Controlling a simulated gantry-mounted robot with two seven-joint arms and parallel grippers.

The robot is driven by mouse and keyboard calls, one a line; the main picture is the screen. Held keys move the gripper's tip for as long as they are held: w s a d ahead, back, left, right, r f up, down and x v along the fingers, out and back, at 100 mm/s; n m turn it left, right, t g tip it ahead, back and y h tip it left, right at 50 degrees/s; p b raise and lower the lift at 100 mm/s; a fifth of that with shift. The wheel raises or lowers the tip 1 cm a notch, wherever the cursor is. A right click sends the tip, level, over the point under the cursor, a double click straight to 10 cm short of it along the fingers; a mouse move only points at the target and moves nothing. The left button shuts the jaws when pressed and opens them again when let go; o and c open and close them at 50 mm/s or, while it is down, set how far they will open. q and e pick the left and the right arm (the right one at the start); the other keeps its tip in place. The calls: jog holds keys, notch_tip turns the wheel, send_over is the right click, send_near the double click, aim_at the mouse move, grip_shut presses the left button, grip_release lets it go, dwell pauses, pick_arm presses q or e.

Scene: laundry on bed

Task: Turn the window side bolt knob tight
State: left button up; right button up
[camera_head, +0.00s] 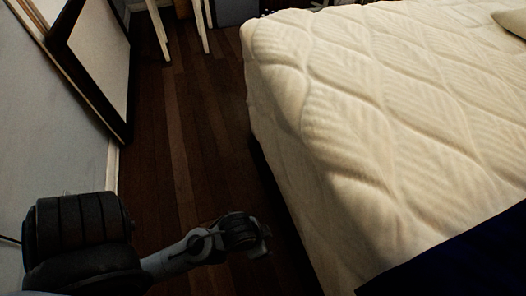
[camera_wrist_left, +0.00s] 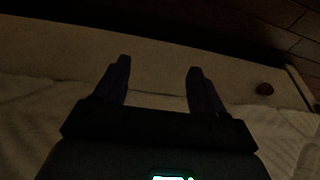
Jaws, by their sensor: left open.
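A small dark round knob (camera_wrist_left: 265,88) shows in the left wrist view, on a pale panel right of the fingers. It looks like the bolt knob, but the view is too dark to be sure. My left gripper (camera_wrist_left: 159,68) is open, with nothing between its two fingers, and the knob lies outside them to the right. In the head view my left arm comes in from the lower left, and its end (camera_head: 258,240) is over the floor beside the bed; its fingers cannot be made out there. No knob or window shows in the head view. My right gripper is not in view.
The bed (camera_head: 370,110) with a cream quilted cover fills the right side. A dark blue cloth (camera_head: 460,262) lies at its lower right. A dark-framed panel (camera_head: 95,60) leans by the left wall. The wooden floor (camera_head: 185,150) between wall and bed is clear. Pale furniture legs (camera_head: 205,30) stand behind.

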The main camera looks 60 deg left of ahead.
pick_arm(q)
jog(key=w+d+n+t, duration=0.2)
jog(key=w+t, duration=0.1)
jog(key=w, duration=0.1)
jog(key=m+t+h+p, duration=0.2)
jog(key=p, duration=0.7)
send_near(264, 151)
jog(key=b+x, duration=0.7)
jog(key=shift+w+f, duration=0.15)
jog(key=shift+f, duration=0.25)
jog(key=shift+b+x, duration=0.75)
jog(key=shift+x, duration=0.15)
jog(key=shift+w, duration=0.1)
jog(key=shift+c, duration=0.2)
